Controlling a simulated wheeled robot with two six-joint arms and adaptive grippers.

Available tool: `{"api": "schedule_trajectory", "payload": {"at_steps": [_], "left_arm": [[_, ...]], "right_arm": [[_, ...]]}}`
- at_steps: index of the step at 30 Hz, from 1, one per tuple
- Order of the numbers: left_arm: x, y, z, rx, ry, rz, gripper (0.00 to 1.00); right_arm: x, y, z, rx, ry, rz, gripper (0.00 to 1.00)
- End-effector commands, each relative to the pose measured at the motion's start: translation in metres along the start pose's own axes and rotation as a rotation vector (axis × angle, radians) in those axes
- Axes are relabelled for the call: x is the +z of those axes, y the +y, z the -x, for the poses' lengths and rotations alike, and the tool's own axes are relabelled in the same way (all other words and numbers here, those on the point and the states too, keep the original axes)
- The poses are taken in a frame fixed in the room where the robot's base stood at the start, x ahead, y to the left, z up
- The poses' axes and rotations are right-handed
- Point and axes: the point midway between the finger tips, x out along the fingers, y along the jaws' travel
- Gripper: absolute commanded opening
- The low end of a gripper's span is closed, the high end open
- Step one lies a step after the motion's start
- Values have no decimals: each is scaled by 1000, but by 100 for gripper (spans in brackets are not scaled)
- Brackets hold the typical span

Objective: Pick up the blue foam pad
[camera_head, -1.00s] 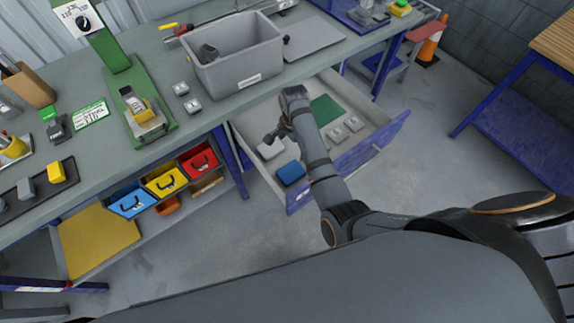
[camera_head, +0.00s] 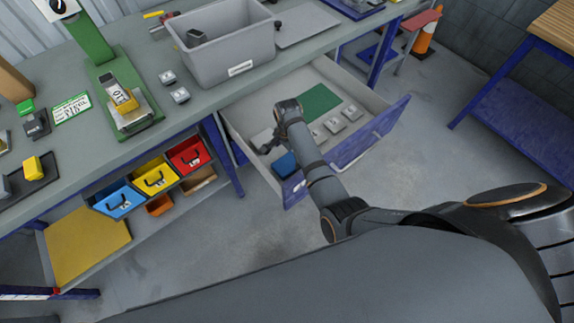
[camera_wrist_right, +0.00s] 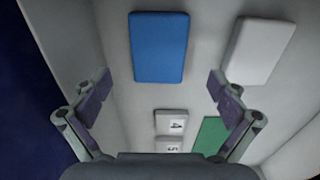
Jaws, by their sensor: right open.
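The blue foam pad (camera_head: 285,164) lies in the open drawer, near its front left corner, partly hidden by my right arm. In the right wrist view the blue pad (camera_wrist_right: 160,48) lies flat, ahead of the fingertips and centred between them. My right gripper (camera_wrist_right: 160,90) is open and empty, its two fingers spread wider than the pad. In the head view the right gripper (camera_head: 266,143) is over the drawer, beside the blue pad and overlapping the white pad. My left gripper is out of view.
A white pad (camera_wrist_right: 261,50) lies right of the blue one in the wrist view. The drawer (camera_head: 358,150) also holds a green sheet (camera_head: 318,104) and small numbered grey blocks (camera_head: 333,126). The workbench (camera_head: 225,98) with a grey bin (camera_head: 220,55) stands above and behind.

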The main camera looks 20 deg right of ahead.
Motion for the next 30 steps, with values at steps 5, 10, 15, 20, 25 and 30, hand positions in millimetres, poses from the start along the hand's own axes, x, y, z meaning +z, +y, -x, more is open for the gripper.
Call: {"api": "schedule_trajectory", "payload": {"at_steps": [5,10,15,20,25,30], "left_arm": [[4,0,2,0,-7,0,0],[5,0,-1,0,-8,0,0],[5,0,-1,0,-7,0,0],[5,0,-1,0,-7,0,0],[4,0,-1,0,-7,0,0],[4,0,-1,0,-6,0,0]], "right_arm": [[3,2,-16,2,-1,1,97],[4,2,-44,0,0,1,97],[4,2,-52,-1,0,0,97],[4,2,-52,-1,0,0,93],[4,2,-51,-1,0,0,70],[4,2,-51,-1,0,0,59]]}}
